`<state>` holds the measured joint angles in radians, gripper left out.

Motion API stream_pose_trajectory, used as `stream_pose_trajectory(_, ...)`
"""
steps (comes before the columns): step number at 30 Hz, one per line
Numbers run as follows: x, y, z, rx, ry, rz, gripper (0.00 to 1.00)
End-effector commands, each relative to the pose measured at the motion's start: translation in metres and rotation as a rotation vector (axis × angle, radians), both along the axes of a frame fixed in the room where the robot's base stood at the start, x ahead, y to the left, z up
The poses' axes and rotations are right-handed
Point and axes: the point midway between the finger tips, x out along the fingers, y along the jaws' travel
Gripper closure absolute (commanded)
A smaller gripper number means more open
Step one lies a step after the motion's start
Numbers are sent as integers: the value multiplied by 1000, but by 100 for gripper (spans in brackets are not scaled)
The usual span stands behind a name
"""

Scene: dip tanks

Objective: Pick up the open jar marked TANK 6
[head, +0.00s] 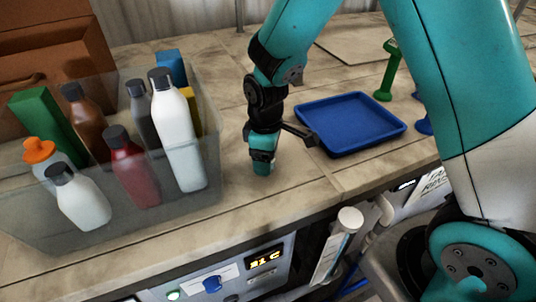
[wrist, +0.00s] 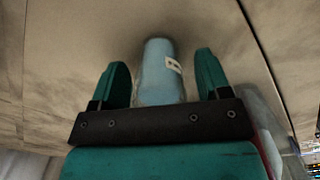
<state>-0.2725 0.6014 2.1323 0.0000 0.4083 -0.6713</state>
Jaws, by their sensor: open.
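A pale blue-grey jar (wrist: 158,78) with a small white label (wrist: 173,66) is in the wrist view. The marks on the label are too small to read, and I cannot tell whether its top is open. My gripper (wrist: 162,62) is open, with one teal finger on each side of the jar and a visible gap on both sides. In the head view my gripper (head: 262,163) points down, low over the bench top, and mostly hides the jar.
A clear bin (head: 205,190) full of several bottles stands close on the left. A blue tray (head: 398,127) lies empty to the right, with a green upright object (head: 387,72) behind it. The bench's front edge is near. A unit with a lit display (head: 265,259) is below it.

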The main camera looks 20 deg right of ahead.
Motion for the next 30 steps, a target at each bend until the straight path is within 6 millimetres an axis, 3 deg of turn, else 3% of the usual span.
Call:
stream_pose_trajectory(5,0,0,0,0,-1,0,30)
stream_pose_trajectory(12,0,0,0,1,-1,0,83)
stream_pose_trajectory(15,0,0,0,0,-1,0,88)
stream_pose_trajectory(23,1,0,3,0,-1,0,88)
stream_pose_trajectory(30,1,0,32,2,-9,0,88)
